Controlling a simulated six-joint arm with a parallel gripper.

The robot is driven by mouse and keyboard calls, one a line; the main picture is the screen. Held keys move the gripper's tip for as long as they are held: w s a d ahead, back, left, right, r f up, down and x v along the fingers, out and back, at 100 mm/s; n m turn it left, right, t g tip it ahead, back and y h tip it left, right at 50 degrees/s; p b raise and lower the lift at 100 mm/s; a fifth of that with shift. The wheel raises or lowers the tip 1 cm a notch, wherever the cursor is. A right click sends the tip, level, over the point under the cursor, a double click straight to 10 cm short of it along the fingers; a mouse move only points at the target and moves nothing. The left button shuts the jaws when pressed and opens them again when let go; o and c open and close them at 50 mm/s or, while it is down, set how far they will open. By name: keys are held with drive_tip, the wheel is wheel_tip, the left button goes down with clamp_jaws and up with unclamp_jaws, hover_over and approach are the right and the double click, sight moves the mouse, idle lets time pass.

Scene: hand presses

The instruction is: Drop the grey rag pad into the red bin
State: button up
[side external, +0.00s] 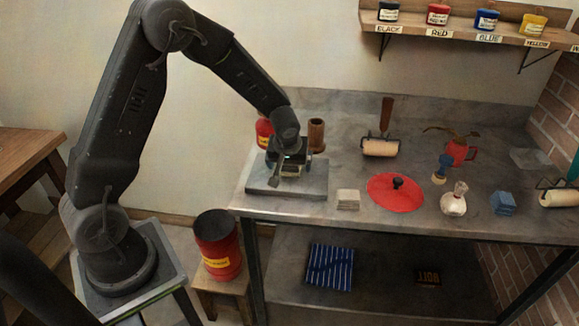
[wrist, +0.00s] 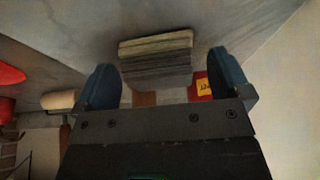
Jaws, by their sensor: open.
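The grey rag pad (wrist: 157,52) shows as a layered grey block in the wrist view, between and just beyond the fingertips of my gripper (wrist: 166,78). In the side view my gripper (side external: 288,172) is low over the grey slab (side external: 256,184) at the bench's left end. It is open, and a pale edge of the pad (side external: 290,171) shows under it, partly hidden. I cannot tell whether the fingers touch the pad. The red bin (side external: 222,265), with a dark opening and yellow label, stands on a low wooden stool left of the bench.
A pale folded stack (side external: 347,200) lies right of the slab. A red can (side external: 264,132) and a wooden cylinder (side external: 316,135) stand close behind my gripper. A red lid (side external: 395,193), a roller (side external: 381,147) and small items are farther right. Space above the bin is clear.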

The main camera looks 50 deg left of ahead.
drive_tip(key=shift+c, duration=0.3)
drive_tip(key=c, duration=1)
drive_tip(key=shift+s+a+r, duration=0.1)
drive_tip(key=shift+r, duration=1.1)
drive_tip(key=shift+a+r, duration=0.1)
drive_tip(key=shift+r, duration=1.05)
drive_tip(key=s+a+r, duration=0.6)
drive_tip(key=s+a, duration=0.1)
drive_tip(key=a, duration=0.1)
drive_tip(key=shift+s+a+r, duration=0.15)
drive_tip(key=shift+a+r, duration=0.05)
drive_tip(key=shift+a, duration=0.1)
